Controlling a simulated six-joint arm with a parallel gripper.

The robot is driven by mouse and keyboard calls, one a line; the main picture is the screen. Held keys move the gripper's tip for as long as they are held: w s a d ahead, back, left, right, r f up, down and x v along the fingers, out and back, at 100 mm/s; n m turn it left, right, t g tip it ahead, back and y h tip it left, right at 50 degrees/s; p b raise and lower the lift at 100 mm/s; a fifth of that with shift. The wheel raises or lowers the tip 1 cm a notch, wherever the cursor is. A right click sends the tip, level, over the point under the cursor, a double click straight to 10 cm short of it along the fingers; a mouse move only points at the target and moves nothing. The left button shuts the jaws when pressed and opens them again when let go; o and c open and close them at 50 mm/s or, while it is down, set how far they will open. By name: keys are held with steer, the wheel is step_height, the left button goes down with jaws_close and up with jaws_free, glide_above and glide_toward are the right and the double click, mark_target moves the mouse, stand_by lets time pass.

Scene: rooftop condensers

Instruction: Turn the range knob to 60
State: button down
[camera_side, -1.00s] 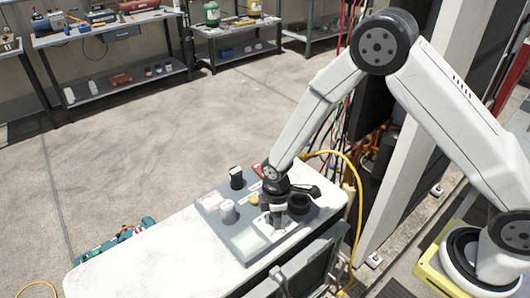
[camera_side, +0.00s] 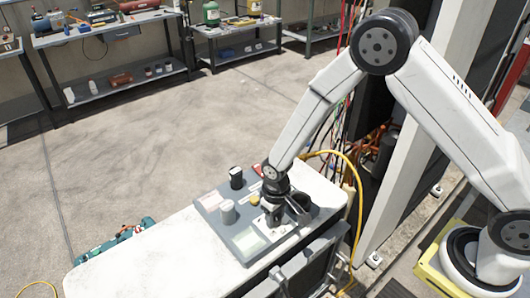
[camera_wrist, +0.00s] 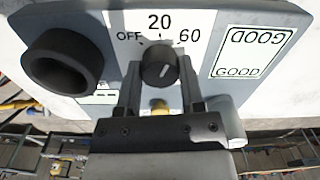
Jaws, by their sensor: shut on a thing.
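The range knob (camera_wrist: 157,68) is a small dark round knob on a white label plate marked OFF, 20 and 60. The 20 stands above it, OFF at upper left and 60 at upper right in the wrist view. My gripper (camera_wrist: 158,82) is shut on the knob, one finger on each side. In the side view my gripper (camera_side: 273,222) reaches down onto the grey panel (camera_side: 212,218) and hides the knob.
A large black round socket (camera_wrist: 63,60) stands beside the knob. A yellow cable (camera_side: 350,165) loops behind the white table (camera_side: 150,250).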

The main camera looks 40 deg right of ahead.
mark_target(276, 216)
steer(key=m, duration=0.5)
steer(key=shift+m, duration=0.3)
stand_by(0.4)
steer(key=shift+c, duration=1.1)
jaws_free()
steer(key=shift+r, duration=0.15)
steer(key=shift+r, duration=3.8)
